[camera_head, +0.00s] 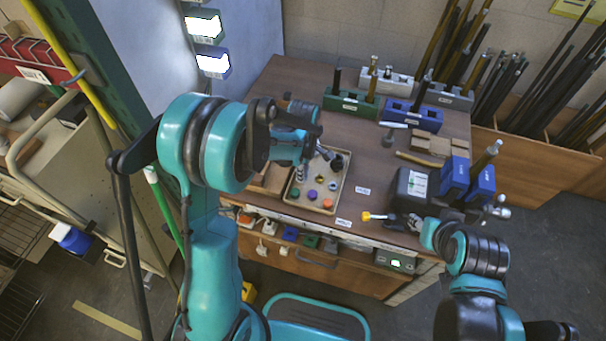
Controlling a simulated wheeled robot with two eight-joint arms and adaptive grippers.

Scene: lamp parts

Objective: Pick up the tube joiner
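A shallow beige tray (328,210) stands near the table's front edge. It holds several small parts, among them an orange one (312,194), a purple one (329,196) and a metallic one (332,186). I cannot tell which part is the tube joiner. My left gripper (333,157) is over the back part of the tray, by a dark round piece; its fingers are too small to read. My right gripper (410,222) is low at the table's front edge, right of the tray. A yellow-and-orange piece (372,216) lies just left of it; I cannot tell whether they touch.
A black box (410,188) and blue bins (481,184) stand at the right. Green (350,103) and blue (412,115) holders with upright rods stand at the back. Wooden blocks (430,144) lie at mid-right.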

